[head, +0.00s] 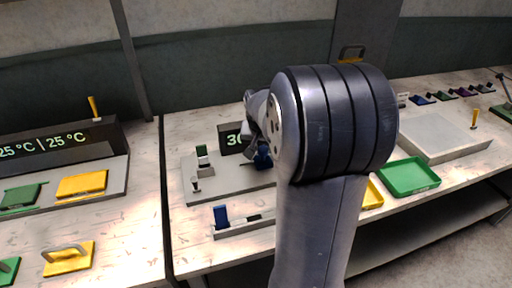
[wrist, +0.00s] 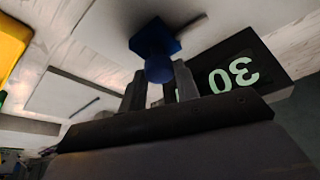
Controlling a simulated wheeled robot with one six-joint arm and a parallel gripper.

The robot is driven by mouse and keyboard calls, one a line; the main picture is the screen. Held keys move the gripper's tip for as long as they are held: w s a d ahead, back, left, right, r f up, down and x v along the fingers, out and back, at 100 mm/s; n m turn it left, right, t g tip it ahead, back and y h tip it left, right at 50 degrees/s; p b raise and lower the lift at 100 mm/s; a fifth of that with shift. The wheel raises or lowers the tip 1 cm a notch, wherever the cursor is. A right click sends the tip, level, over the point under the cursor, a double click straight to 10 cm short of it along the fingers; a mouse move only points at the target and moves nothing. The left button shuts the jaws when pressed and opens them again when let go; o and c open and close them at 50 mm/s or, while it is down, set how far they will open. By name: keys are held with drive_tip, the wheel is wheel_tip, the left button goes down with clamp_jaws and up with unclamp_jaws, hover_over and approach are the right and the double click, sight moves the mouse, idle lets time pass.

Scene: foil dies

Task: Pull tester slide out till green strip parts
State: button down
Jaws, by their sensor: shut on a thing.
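The tester is a pale flat plate (head: 207,184) on the bench with a dark display (head: 229,136) behind it; the display reads 30, also shown upside down in the wrist view (wrist: 233,77). A blue knob (wrist: 157,58), taken to be the slide's handle, is between the fingers of my gripper (wrist: 161,88). My gripper is shut on this knob. In the head view the knob (head: 263,157) is partly covered by my arm. A small upright clamp (head: 202,155) with a dark green top stands at the plate's left. I cannot make out a stretched green strip.
A light rail (head: 245,228) with a blue block (head: 221,214) lies in front of the tester. A green tray (head: 408,177) and a partly hidden yellow tray (head: 373,195) lie to the right. A grey slab (head: 440,135) lies behind them. My arm hides the tester's right part.

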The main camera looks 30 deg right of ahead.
drive_tip(key=c, duration=1.1)
unclamp_jaws()
drive_tip(key=shift+o, duration=0.2)
drive_tip(key=v, duration=1.1)
drive_tip(key=shift+a+f, duration=0.1)
drive_tip(key=shift+f, duration=0.1)
drive_tip(key=x, duration=1)
drive_tip(key=shift+w+f, duration=0.15)
drive_tip(key=shift+f, duration=0.2)
drive_tip(key=shift+w+a+r, duration=0.1)
drive_tip(key=shift+a, duration=0.1)
drive_tip(key=shift+a+r, duration=0.1)
drive_tip(key=shift+a, duration=0.05)
